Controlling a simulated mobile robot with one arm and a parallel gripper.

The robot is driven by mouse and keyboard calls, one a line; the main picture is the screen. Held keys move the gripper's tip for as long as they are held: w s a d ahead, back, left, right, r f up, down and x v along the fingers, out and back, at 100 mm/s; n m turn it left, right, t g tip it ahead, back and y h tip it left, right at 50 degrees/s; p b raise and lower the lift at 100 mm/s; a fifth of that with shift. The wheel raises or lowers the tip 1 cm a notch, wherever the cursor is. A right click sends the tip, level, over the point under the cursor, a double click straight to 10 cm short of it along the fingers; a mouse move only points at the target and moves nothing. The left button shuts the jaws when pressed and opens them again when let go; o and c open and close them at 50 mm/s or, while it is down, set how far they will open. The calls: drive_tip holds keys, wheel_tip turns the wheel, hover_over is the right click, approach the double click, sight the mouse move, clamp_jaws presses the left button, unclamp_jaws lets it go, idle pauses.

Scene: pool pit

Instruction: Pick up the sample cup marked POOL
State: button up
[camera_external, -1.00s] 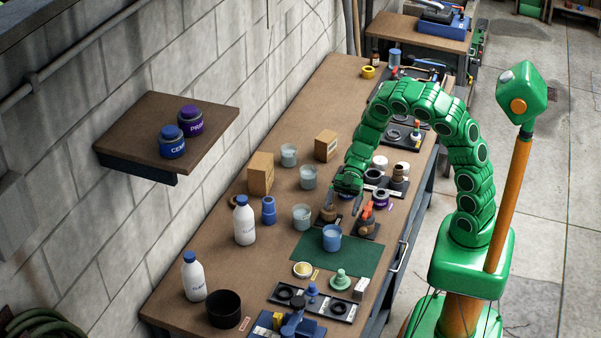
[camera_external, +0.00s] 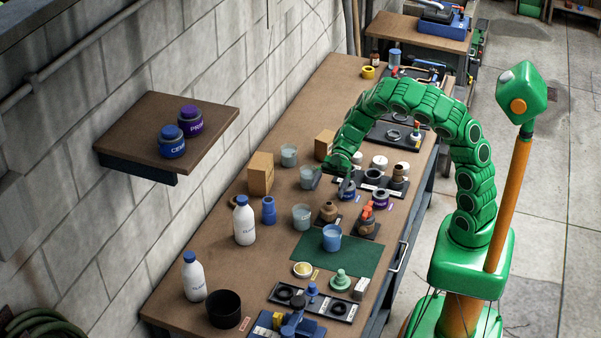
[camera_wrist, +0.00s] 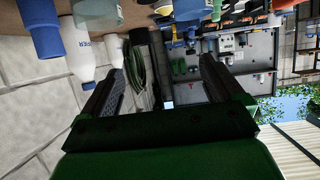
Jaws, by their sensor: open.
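Several translucent sample cups stand on the bench: one at the back (camera_external: 289,155), a middle one (camera_external: 307,178), a nearer one (camera_external: 301,217), and one with blue contents (camera_external: 332,238) on the green mat (camera_external: 362,254). I cannot read POOL on any of them. My gripper (camera_external: 331,183) is open and empty, just right of the middle cup; one finger appears close to it, but contact cannot be told. In the wrist view my open fingers (camera_wrist: 165,66) have nothing between them. A translucent cup (camera_wrist: 98,12) shows there at the top edge.
Cardboard boxes (camera_external: 261,174) stand near the wall. A blue bottle (camera_external: 268,211) and white bottles (camera_external: 244,224) stand at left. A brown fitting (camera_external: 329,212) and a dark holder row (camera_external: 374,177) are close right. The wall shelf (camera_external: 141,117) holds two jars.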

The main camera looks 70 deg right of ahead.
drive_tip(key=w+d, duration=0.3)
drive_tip(key=w, duration=0.3)
approach(298, 219)
drive_tip(key=shift+x, duration=4.5)
drive_tip(key=shift+f, duration=0.15)
drive_tip(key=shift+d, duration=0.1)
drive_tip(key=c, duration=1.1)
